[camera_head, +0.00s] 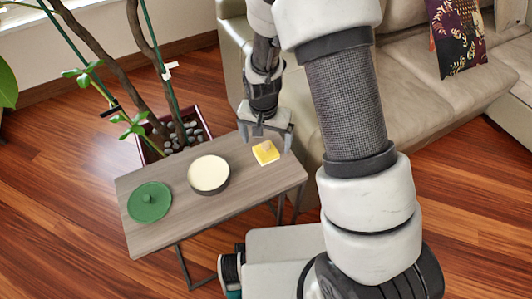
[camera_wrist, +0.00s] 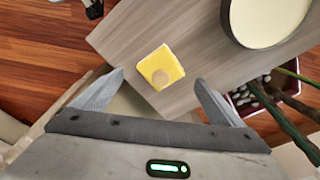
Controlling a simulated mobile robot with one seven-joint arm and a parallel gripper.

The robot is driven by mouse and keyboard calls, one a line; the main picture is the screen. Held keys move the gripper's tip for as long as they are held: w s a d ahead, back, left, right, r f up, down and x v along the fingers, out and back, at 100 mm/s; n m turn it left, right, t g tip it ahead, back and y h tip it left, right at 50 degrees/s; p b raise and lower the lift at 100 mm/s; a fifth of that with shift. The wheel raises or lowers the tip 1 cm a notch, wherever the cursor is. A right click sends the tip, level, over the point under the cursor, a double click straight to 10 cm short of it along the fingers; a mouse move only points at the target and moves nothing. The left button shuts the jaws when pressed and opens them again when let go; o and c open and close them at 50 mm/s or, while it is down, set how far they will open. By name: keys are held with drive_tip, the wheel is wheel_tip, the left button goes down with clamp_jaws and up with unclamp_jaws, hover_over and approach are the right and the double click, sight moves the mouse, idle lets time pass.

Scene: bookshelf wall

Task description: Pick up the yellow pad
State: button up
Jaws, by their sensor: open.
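The yellow pad (camera_head: 265,152) is a small square block lying near the right end of the grey wooden side table (camera_head: 160,233). My gripper (camera_head: 266,140) is at the back right edge of the table, above and beside the pad. In the wrist view my gripper (camera_wrist: 157,80) has its two fingers spread wide with nothing between them. I see no contact with the pad.
A round dark bowl with a cream top (camera_head: 209,174) stands mid-table, and a green lid (camera_head: 149,202) lies at the left end. A planter (camera_head: 180,134) with stems stands behind the table. A beige sofa (camera_head: 410,100) is close on the right.

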sight(266, 145)
drive_tip(key=f, duration=0.3)
drive_tip(key=shift+w+f, duration=0.1)
drive_tip(key=shift+w, duration=0.1)
drive_tip(key=c, duration=1.1)
wheel_tip(266, 145, up, 10)
drive_tip(key=shift+r+p, duration=0.1)
drive_tip(key=shift+p, duration=0.9)
drive_tip(key=o, duration=0.3)
drive_tip(key=shift+c, duration=0.6)
